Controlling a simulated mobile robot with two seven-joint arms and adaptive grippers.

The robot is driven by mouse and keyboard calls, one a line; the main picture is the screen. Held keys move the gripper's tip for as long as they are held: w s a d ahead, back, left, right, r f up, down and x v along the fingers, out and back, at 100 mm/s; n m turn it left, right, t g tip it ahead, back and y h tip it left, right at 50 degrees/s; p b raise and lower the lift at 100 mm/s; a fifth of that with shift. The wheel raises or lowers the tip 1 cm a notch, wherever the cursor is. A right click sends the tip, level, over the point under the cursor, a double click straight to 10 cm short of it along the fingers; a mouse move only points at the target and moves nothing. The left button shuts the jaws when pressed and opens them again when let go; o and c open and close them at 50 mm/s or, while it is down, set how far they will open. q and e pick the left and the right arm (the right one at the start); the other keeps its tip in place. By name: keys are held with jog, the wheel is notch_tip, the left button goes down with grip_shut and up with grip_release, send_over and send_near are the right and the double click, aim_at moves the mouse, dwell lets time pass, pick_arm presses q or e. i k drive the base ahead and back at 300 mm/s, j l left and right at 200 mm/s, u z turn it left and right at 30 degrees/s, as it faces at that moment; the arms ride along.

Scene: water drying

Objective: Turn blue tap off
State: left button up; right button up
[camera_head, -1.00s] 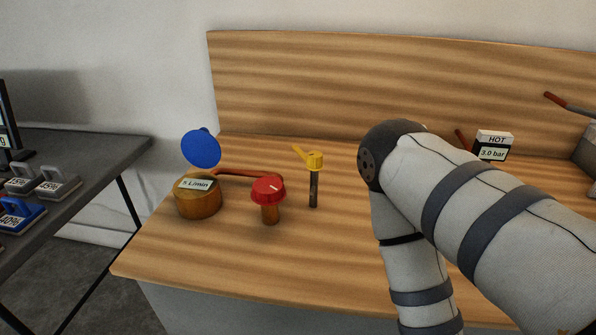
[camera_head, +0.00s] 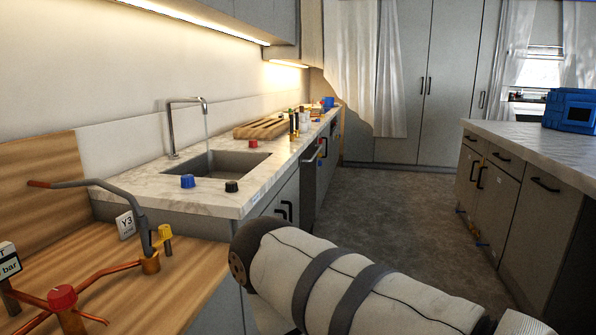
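A blue tap knob (camera_head: 187,181) stands on the marble counter in front of the sink (camera_head: 220,166). A black knob (camera_head: 231,186) sits to its right. A metal faucet (camera_head: 171,128) rises behind the sink, and a thin stream of water (camera_head: 207,126) appears to fall from its spout. My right arm crosses the lower right of the head view, well in front of the counter. Neither gripper is in view, so their states and positions are hidden.
A wooden bench at left holds copper pipes, a red knob (camera_head: 62,297), a yellow knob (camera_head: 165,231), a grey lever (camera_head: 110,190) and a Y3 sign (camera_head: 125,225). An island (camera_head: 540,150) with a blue box (camera_head: 570,110) stands right. The floor (camera_head: 375,210) between is clear.

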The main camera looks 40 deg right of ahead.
aim_at(187, 181)
jog(key=z, duration=0.75)
jog(key=i+l+u, duration=0.1)
jog(key=l, duration=0.25)
jog(key=i+l+u, duration=0.1)
jog(key=l, duration=0.3)
